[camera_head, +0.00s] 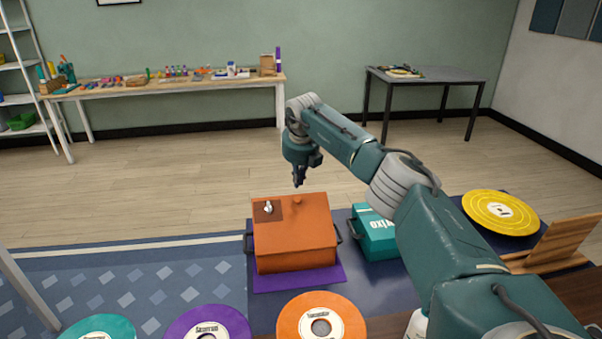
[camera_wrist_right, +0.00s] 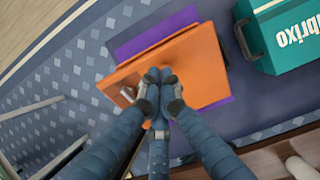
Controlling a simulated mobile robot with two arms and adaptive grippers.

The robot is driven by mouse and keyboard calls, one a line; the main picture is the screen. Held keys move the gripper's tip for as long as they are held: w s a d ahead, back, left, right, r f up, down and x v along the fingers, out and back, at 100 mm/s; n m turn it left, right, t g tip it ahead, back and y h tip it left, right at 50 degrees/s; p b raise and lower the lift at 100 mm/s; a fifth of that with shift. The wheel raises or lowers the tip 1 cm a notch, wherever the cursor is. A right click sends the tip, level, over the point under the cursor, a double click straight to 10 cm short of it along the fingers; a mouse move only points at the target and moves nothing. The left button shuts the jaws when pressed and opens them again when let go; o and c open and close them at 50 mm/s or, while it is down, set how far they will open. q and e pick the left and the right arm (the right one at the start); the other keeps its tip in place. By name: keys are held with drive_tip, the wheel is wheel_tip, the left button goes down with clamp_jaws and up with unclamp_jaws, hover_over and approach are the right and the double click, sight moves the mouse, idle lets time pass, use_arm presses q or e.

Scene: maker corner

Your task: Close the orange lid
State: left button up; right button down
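An orange box (camera_head: 296,256) with dark side handles stands on a purple mat (camera_head: 300,281). Its orange lid (camera_head: 305,222) shows as the top face, with a round orange knob near the far edge. A brown square with a small silver-white piece (camera_head: 268,208) is at its far left corner. I cannot tell whether the lid sits fully down. My right gripper (camera_head: 298,184) points down just above the far edge of the lid, apart from the knob in this view. In the right wrist view its fingertips (camera_wrist_right: 160,78) are together over the orange lid (camera_wrist_right: 195,70). My left gripper is not in view.
A teal box (camera_head: 374,233) stands close to the right of the orange box. Teal, purple and orange discs (camera_head: 322,318) lie in front. A yellow disc (camera_head: 500,212) and a wooden rack (camera_head: 555,243) are at right. The floor behind the box is clear.

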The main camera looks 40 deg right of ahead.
sight(294, 200)
drive_tip(key=shift+s+a+r+t+b, duration=0.65)
drive_tip(key=shift+s+a+r, duration=1.75)
drive_tip(key=shift+s+r, duration=0.6)
drive_tip(key=shift+h, duration=0.4)
drive_tip(key=p+x, duration=0.3)
drive_tip(key=x, duration=1)
drive_tip(key=shift+w+d, duration=0.1)
drive_tip(key=shift+w, duration=0.15)
